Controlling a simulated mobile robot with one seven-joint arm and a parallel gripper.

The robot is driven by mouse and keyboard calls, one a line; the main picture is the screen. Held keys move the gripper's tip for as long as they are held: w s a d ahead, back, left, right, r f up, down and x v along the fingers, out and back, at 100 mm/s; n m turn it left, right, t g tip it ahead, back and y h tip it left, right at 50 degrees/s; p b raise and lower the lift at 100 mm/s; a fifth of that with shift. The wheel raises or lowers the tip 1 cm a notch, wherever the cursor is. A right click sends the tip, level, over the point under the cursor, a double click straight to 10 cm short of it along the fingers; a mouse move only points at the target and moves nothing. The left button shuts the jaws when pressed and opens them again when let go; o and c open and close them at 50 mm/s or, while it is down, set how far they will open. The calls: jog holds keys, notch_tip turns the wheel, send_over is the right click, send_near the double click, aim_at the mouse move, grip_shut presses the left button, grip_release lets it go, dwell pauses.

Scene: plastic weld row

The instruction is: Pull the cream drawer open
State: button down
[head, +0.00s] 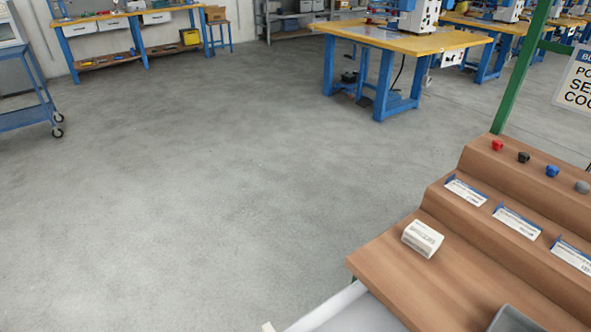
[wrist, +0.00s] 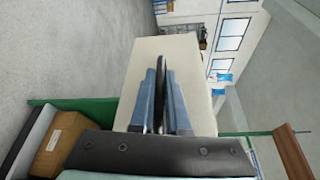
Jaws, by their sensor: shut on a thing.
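In the wrist view, the cream drawer (wrist: 200,75) shows as a broad, plain, pale panel in front of my gripper. My gripper (wrist: 163,75) has its two blue fingers close together on a thin dark handle (wrist: 160,103), which runs between them against the cream panel. The handle is partly hidden by the fingers. How far the drawer stands out cannot be told. In the head view my gripper and the handle do not show; a pale edge at the bottom is too cut off to name.
In the head view, a stepped wooden stand (head: 400,275) at right carries a small white box (head: 422,238), label cards and coloured knobs. A green post (head: 520,75) rises behind it. Grey floor (head: 200,180) is clear at left. In the wrist view, a cardboard box (wrist: 58,143) lies lower left.

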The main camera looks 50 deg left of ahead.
jog(key=c, duration=0.9)
grip_release()
jog(key=v, duration=1.3)
jog(key=shift+p, duration=0.45)
jog(key=shift+d, duration=0.1)
